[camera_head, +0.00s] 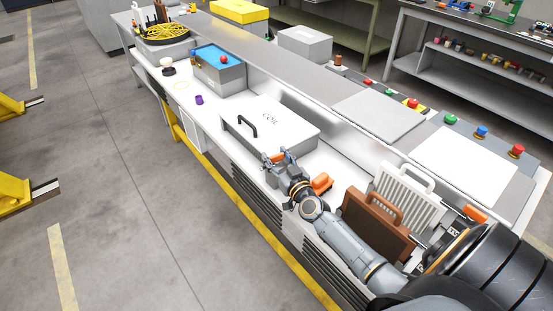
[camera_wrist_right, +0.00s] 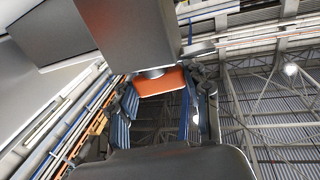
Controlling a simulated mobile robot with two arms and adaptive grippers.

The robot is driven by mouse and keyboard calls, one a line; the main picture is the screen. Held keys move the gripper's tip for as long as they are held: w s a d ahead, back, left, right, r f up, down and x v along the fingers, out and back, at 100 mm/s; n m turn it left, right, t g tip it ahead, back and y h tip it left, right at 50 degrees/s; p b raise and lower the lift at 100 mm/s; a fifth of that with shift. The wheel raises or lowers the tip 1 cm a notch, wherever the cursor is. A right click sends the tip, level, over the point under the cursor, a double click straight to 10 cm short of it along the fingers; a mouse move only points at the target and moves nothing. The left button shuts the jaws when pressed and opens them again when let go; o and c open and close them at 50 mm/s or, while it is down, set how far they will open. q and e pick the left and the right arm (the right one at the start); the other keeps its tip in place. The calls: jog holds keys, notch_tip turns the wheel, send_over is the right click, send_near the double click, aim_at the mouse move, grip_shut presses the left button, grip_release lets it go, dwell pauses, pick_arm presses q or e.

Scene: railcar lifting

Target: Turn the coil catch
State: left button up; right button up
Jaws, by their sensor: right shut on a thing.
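The white box marked COIL (camera_head: 270,122) sits on the bench with a black handle (camera_head: 247,126) on its lid. An orange catch (camera_head: 277,157) shows at the box's near corner, mostly hidden by my right gripper (camera_head: 279,155). In the right wrist view the orange catch (camera_wrist_right: 160,82) lies between the two fingers, below a grey block-like part (camera_wrist_right: 128,30). My right gripper is shut on this catch. How far the catch is turned cannot be told. My left gripper is not in view.
Another orange piece (camera_head: 321,183) lies just right of my gripper. A brown panel with a handle (camera_head: 376,226) and a white ribbed panel (camera_head: 407,197) stand close to my right forearm. A blue-topped box (camera_head: 219,75) stands farther left.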

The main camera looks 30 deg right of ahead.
dwell(0.4)
jog(key=o, duration=1.2)
jog(key=s, duration=0.4)
jog(key=s+a, duration=0.1)
jog(key=s, duration=0.7)
jog(key=shift+a, duration=0.25)
jog(key=shift+w, duration=0.1)
